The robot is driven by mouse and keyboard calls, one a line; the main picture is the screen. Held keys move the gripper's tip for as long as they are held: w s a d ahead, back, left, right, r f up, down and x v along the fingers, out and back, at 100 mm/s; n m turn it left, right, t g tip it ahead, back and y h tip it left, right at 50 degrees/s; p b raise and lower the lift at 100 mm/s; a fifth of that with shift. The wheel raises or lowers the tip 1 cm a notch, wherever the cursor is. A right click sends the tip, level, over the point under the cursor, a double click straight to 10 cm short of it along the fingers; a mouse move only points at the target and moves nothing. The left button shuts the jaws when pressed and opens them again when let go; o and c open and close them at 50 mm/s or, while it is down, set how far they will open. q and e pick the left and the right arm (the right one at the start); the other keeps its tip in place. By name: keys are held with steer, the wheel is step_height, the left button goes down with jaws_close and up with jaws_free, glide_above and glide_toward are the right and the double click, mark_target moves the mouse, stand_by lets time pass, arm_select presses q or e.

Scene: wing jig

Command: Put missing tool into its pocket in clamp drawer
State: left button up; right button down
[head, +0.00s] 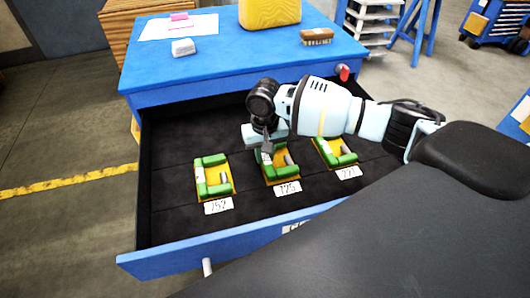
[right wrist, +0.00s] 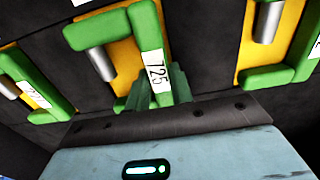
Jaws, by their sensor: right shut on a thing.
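The clamp drawer (head: 170,225) is pulled open and has a black lining. Three green C-shaped clamps lie over yellow pockets in a row. My right gripper (head: 267,148) is shut on the middle clamp (head: 284,178), at its back bar. In the right wrist view, the fingers (right wrist: 163,85) grip this clamp (right wrist: 145,18) beside its white tag reading 725. Yellow (right wrist: 124,60) shows inside its frame; I cannot tell if it is fully seated. The left clamp (head: 200,178) and right clamp (head: 345,160) lie in their pockets. My left gripper is out of view.
White number cards, including the middle one (head: 288,188), lie in front of the pockets. The blue worktop (head: 220,60) above holds a yellow container (head: 268,13), a brush (head: 316,37) and a white block (head: 183,47). The drawer's left part is bare.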

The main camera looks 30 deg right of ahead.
steer(key=shift+f, duration=0.25)
stand_by(0.3)
steer(key=c, duration=1.1)
jaws_free()
steer(key=shift+c, duration=0.2)
step_height(320, 180, up, 6)
steer(key=shift+r+p, duration=0.25)
steer(key=shift+p, duration=0.1)
steer(key=shift+r, duration=0.65)
